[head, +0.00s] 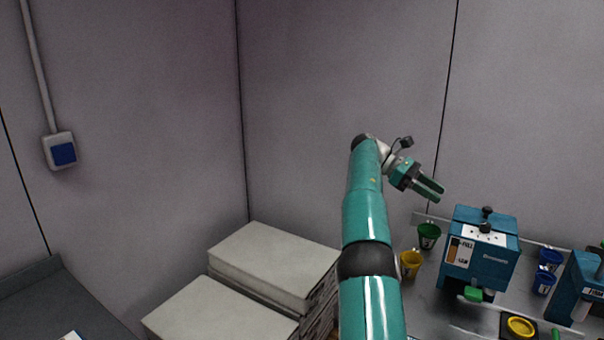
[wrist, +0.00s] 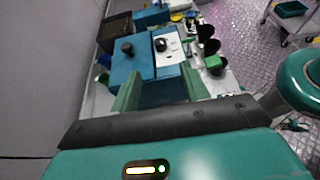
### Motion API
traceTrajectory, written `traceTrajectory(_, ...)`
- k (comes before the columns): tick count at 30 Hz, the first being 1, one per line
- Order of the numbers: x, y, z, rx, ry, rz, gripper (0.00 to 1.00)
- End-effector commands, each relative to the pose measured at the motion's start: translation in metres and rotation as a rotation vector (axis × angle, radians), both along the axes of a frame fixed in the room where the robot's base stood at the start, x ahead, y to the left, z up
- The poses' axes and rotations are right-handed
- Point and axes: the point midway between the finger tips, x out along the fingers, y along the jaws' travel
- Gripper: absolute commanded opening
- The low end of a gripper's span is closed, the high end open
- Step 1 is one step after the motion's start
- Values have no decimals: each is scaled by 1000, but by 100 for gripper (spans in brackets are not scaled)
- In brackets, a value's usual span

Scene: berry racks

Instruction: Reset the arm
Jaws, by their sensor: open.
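My arm reaches up in the middle of the head view. My gripper (head: 432,189) is at its end, open and empty, in the air in front of the back wall. It is above and to the left of a blue dispenser box (head: 487,244) on the metal counter. In the wrist view my gripper (wrist: 160,92) shows two green fingers spread apart. The blue box (wrist: 150,58) with black knobs on top lies beyond the fingers, and nothing is between them.
A green cup (head: 429,236) and a yellow cup (head: 410,264) stand left of the blue box. Blue cups (head: 544,283) and another blue machine (head: 582,290) are to its right. White-topped stacks (head: 272,262) stand left of my arm. A cart (wrist: 291,12) shows in the wrist view.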

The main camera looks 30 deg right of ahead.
Motion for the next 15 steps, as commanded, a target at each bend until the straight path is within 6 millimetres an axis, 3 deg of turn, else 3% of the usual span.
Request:
traceTrajectory(8, 0, 4, 5, -5, -34, 13, 46)
traceTrajectory(15, 4, 39, 23, -24, -260, 87, 46)
